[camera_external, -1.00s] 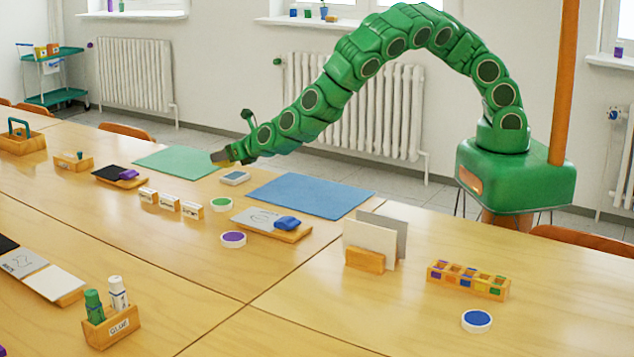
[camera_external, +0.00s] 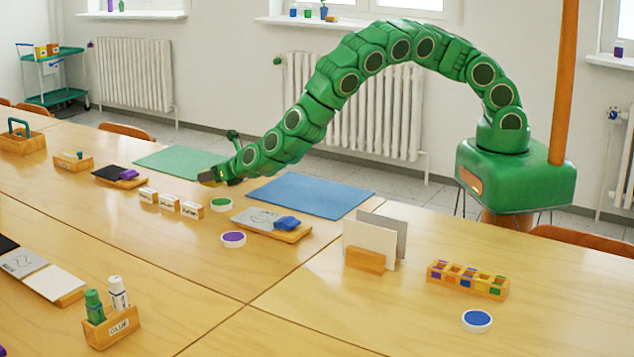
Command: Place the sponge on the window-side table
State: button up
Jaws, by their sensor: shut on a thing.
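My gripper (camera_external: 208,178) is low over the window-side table (camera_external: 165,225), near the far edge between the green mat and the blue mat. Its jaws are shut on a small brownish-yellow thing that I take for the sponge (camera_external: 205,177). Only a little of it shows at the jaw tips. I cannot tell whether it touches the tabletop. My gripper and wrist cover the spot where a small white-framed pad lay.
The green mat (camera_external: 175,161) and blue mat (camera_external: 312,195) lie on either side. Close in front are white labelled blocks (camera_external: 168,202), a green round pad (camera_external: 221,204), a purple round pad (camera_external: 233,239) and a board with a blue item (camera_external: 287,224).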

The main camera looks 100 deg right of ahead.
jog(key=shift+f, duration=1.05)
jog(key=shift+f, duration=0.1)
jog(key=o, duration=1)
jog(key=shift+s+a+r, duration=0.2)
jog(key=shift+a+r, duration=0.15)
jog(key=v, duration=1.1)
jog(key=shift+s, duration=0.1)
